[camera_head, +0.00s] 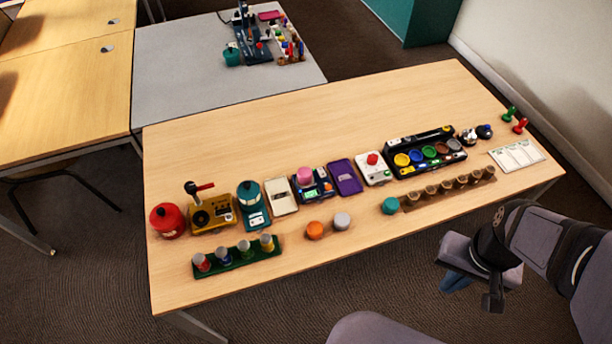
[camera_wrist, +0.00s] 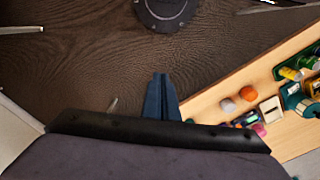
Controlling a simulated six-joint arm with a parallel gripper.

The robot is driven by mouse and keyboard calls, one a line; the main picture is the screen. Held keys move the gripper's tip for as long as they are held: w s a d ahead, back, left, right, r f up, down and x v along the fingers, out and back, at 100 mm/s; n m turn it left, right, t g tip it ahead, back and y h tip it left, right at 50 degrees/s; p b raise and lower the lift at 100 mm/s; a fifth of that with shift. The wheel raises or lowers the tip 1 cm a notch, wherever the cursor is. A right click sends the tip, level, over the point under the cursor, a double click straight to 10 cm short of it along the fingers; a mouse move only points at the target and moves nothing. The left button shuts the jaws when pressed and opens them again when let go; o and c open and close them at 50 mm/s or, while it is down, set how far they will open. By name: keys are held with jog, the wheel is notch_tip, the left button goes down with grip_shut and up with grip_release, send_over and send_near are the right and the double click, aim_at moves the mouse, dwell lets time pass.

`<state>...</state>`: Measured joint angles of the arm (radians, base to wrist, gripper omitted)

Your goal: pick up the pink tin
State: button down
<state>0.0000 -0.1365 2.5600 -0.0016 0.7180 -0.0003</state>
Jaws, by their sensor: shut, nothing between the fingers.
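The pink tin (camera_head: 304,174) sits on top of a dark blue device (camera_head: 318,190) in the middle of the table's row of objects. In the wrist view a small bit of pink, probably the tin (camera_wrist: 260,129), shows at the right, partly hidden behind my gripper's body. My gripper (camera_head: 455,284) hangs off the table's front edge at the lower right, over the carpet, well apart from the tin. In the wrist view its blue fingers (camera_wrist: 161,84) are together with nothing between them.
An orange tin (camera_head: 314,230), a grey tin (camera_head: 341,221) and a teal tin (camera_head: 390,205) stand near the front edge. A purple case (camera_head: 345,177) and a cream case (camera_head: 281,196) flank the blue device. The table's back strip (camera_head: 300,115) is bare.

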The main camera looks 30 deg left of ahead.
jog(key=c, duration=1.2)
grip_release()
jog(key=shift+o, duration=0.2)
jog(key=w+a+f+n+b, duration=0.2)
jog(key=w+a+n+b, duration=0.3)
jog(key=w+n, duration=0.4)
jog(key=n+t+b, duration=0.5)
jog(key=n+b, duration=0.4)
jog(key=n, duration=1.9)
send_near(303, 175)
jog(key=x, duration=0.3)
jog(key=shift+p+x, duration=0.45)
jog(key=shift+x, duration=3.1)
